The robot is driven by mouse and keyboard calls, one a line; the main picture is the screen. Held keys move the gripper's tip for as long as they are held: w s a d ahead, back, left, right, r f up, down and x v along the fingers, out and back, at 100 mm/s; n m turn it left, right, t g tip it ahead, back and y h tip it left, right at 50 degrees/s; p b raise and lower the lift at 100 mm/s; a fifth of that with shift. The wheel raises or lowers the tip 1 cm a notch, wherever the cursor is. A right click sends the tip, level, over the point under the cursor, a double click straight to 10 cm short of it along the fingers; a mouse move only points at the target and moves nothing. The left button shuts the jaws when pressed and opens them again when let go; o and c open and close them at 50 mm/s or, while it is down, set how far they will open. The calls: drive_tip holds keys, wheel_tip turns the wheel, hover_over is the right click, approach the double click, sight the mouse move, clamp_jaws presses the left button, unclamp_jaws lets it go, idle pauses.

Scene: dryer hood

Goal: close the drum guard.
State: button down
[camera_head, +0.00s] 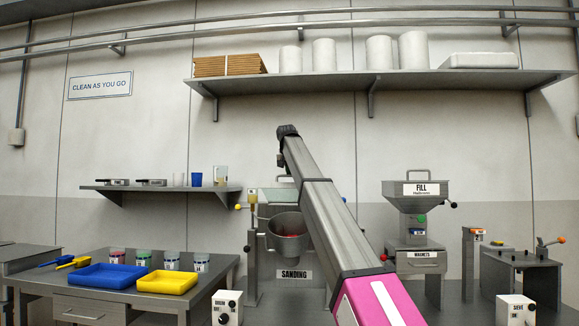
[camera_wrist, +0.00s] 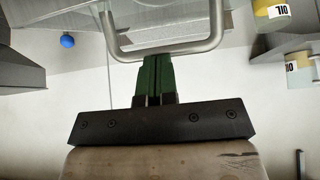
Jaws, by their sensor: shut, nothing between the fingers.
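The steel drum (camera_head: 287,228) stands on the machine labelled SANDING, with its round mouth and something reddish inside showing. A grey panel behind and above it, probably the drum guard, is partly hidden by my arm; I cannot tell its exact angle. In the wrist view a bent metal bar handle (camera_wrist: 173,51) crosses the top, in front of a grey sheet. My gripper (camera_wrist: 154,60) has its green fingers shut and empty, with the tips at the handle's lower bar. I cannot tell whether they touch it.
The FILL hopper (camera_head: 420,190) stands to the right. A table with blue (camera_head: 108,276) and yellow (camera_head: 167,282) trays is at left. A shelf (camera_head: 380,82) runs above.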

sight(288, 189)
drive_tip(key=s+f+t, duration=0.2)
drive_tip(key=f+t, duration=0.2)
drive_tip(key=f, duration=0.6)
drive_tip(key=s+f+t, duration=0.3)
drive_tip(key=f+t, duration=0.1)
drive_tip(key=f, duration=0.6)
drive_tip(key=shift+s+f, duration=0.2)
drive_tip(key=shift+f, duration=0.15)
drive_tip(key=shift+a, duration=0.1)
drive_tip(key=shift+r, duration=0.1)
